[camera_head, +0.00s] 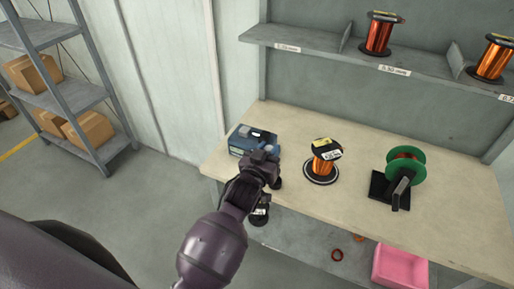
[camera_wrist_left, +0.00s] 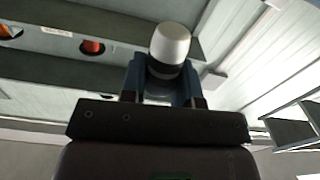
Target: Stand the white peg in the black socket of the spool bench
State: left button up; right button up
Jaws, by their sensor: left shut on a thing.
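The white peg (camera_wrist_left: 170,42), a rounded white cylinder with a dark band at its lower end, sits between the fingers of my left gripper (camera_wrist_left: 163,78) in the left wrist view. In the head view my left gripper (camera_head: 266,160) is shut at the left front part of the spool bench (camera_head: 300,118), in front of the blue box. The peg cannot be made out there, hidden by the gripper and arm. I cannot pick out the black socket for certain; it may be hidden behind my arm. My right gripper is out of view.
A blue box (camera_head: 240,146) stands behind my gripper. A copper spool (camera_head: 324,164) on a round black base and a green spool (camera_head: 405,166) on a black stand are to the right. A pink bin (camera_head: 400,268) is below. The bench between the spools is clear.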

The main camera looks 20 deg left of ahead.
pick_arm(q)
jog(key=shift+w+d+f+b, duration=0.3)
jog(key=shift+f+b, duration=0.25)
jog(key=shift+f, duration=0.65)
jog(key=shift+w+d+f+b, duration=0.2)
jog(key=shift+f+b, duration=0.3)
jog(key=shift+f, duration=0.65)
jog(key=shift+w+d+f+b, duration=0.2)
jog(key=shift+w+f+b, duration=0.25)
jog(key=shift+f, duration=0.75)
jog(key=shift+s+f+b, duration=0.1)
jog(key=shift+f+b, duration=0.2)
jog(key=shift+b, duration=0.1)
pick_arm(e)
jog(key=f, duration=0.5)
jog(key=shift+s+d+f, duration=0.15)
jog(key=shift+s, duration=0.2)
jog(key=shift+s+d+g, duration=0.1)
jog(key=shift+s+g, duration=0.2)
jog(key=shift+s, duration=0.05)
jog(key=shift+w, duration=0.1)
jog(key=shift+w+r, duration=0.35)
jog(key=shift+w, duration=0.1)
pick_arm(q)
jog(key=shift+f, duration=0.15)
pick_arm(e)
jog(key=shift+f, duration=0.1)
